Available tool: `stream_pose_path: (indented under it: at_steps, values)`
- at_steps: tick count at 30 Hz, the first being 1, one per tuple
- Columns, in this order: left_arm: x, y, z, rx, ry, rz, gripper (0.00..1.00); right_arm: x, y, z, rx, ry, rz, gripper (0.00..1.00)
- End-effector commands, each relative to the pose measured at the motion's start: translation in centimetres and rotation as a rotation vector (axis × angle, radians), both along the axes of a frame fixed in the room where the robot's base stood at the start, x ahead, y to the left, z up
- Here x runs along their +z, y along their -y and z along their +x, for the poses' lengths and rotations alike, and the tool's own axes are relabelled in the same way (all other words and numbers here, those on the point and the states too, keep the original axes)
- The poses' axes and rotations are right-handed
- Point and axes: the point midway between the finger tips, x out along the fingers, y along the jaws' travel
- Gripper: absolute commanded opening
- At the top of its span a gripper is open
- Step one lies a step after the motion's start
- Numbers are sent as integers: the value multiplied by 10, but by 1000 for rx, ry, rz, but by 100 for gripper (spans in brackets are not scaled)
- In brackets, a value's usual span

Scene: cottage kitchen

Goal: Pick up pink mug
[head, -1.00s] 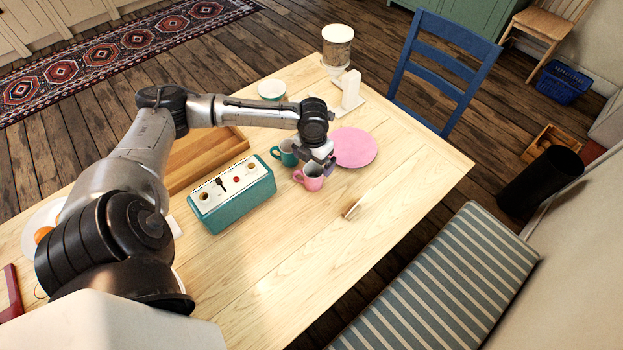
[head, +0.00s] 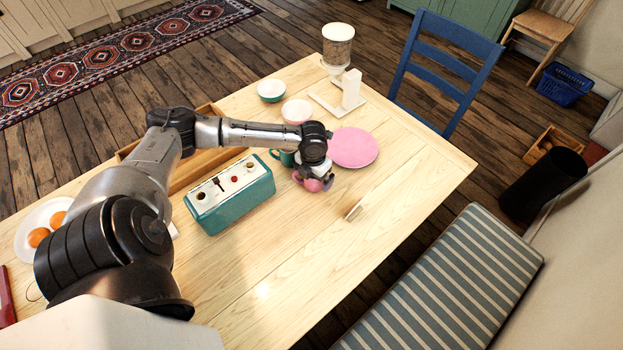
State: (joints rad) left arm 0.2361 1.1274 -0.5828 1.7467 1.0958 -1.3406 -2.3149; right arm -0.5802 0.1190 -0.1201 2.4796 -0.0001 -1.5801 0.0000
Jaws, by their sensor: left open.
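The pink mug (head: 313,185) stands on the wooden table, right of the teal toaster-like box. My left gripper (head: 313,177) is over the mug, pointing down, with its fingers around or beside the mug's upper part. The gripper and wrist hide most of the mug, so I cannot tell whether the fingers touch it. The gripper is open. My right gripper is not in view.
A teal mug (head: 286,157) stands close behind the gripper. A pink plate (head: 354,147) lies right of it, and the teal box (head: 231,196) is to the left. A small object (head: 354,210) lies in front right. The front table area is clear.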

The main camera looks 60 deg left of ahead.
Motion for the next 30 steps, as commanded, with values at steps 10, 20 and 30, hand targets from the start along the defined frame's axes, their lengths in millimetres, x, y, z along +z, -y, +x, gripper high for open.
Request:
stream_pose_path:
  at_steps: [10,20,30]
  values:
    - [1,0,0,0,0,0,81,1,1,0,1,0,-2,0]
    - [1,0,0,0,0,1,49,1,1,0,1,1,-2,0]
    - [2,0,0,0,0,0,39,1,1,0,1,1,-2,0]
